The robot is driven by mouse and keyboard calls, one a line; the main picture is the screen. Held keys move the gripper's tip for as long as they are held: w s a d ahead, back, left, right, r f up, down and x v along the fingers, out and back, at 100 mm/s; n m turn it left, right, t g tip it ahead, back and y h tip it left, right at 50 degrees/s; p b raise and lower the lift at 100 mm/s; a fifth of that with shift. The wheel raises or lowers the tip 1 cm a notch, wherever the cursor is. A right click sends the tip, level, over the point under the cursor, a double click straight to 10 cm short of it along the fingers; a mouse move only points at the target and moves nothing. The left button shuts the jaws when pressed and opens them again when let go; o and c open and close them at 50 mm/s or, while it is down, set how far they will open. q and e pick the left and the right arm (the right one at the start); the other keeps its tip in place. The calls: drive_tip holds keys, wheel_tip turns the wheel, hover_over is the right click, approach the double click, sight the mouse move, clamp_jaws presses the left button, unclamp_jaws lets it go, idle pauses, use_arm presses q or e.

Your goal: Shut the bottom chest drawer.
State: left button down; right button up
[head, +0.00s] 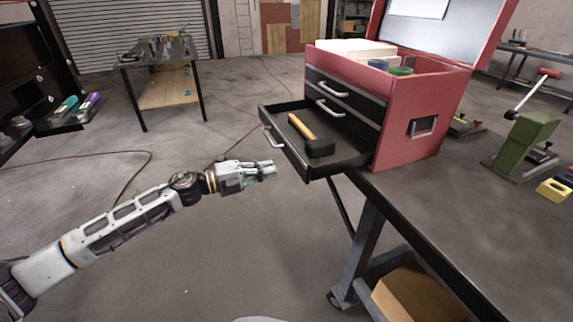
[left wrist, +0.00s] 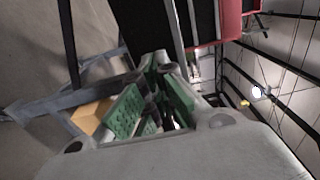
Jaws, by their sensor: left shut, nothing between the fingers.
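The red tool chest (head: 418,115) stands on the dark workbench with its lid up. Its bottom drawer (head: 290,155) is pulled far out to the left, past the bench edge, and a hammer (head: 303,130) with a wooden handle and black head lies in it. The two drawers above it look shut. My left gripper (head: 272,171) is shut and empty, just left of the open drawer's front and handle (head: 271,139). I cannot tell whether it touches the drawer. In the left wrist view its green-padded fingers (left wrist: 152,108) show close up. My right gripper is not in view.
The workbench (head: 430,210) carries a green vise-like tool (head: 527,137) and a yellow item (head: 553,190) at the right. A cardboard box (head: 418,297) sits below it. The floor left of the chest is open, with a red cable (head: 140,168) on it.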

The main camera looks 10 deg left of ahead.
sight(296, 162)
use_arm(q)
drive_tip(key=x, duration=0.3)
drive_tip(key=shift+w+d, duration=0.4)
drive_tip(key=shift+d, duration=0.15)
drive_tip(key=shift+w+d+p, duration=0.3)
drive_tip(key=shift+d, duration=0.15)
drive_tip(key=shift+w+d, duration=0.2)
drive_tip(key=shift+d, duration=0.15)
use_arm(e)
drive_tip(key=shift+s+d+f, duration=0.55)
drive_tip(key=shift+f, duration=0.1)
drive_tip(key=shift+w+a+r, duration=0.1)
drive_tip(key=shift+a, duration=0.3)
use_arm(q)
drive_tip(key=shift+w+d, duration=0.1)
